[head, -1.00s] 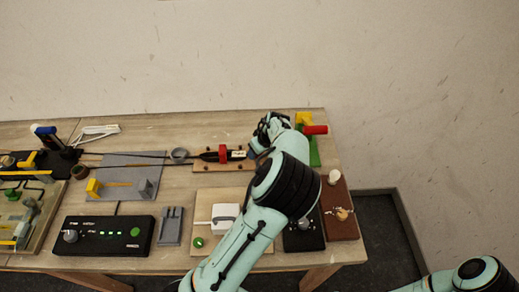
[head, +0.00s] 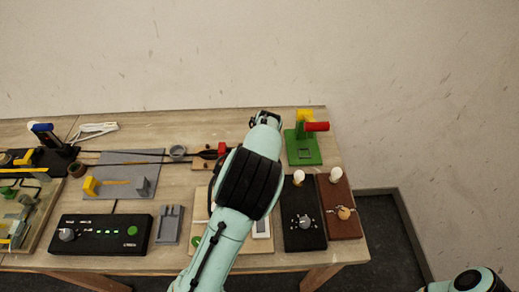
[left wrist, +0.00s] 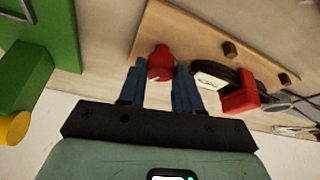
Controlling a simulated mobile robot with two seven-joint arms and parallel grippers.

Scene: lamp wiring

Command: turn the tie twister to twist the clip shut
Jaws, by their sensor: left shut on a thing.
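My left gripper (left wrist: 161,82) is shut on a red knob (left wrist: 160,63), with one blue finger on each side of it. I take this knob to be the tie twister's end. A black body with a white label (left wrist: 211,80) and a red collar (left wrist: 241,95) lies beside it on the wooden board (left wrist: 190,40). In the head view the red collar (head: 222,149) shows left of my arm, which hides the rest of the tool and my fingertips. I cannot make out the clip. My right gripper is out of view.
A green stand (head: 303,148) with a red handle (head: 317,127) is right of my left arm. A black knob box (head: 304,233) and a brown block (head: 342,215) are nearer. A grey plate (head: 125,165) lies left. The table's right edge is close.

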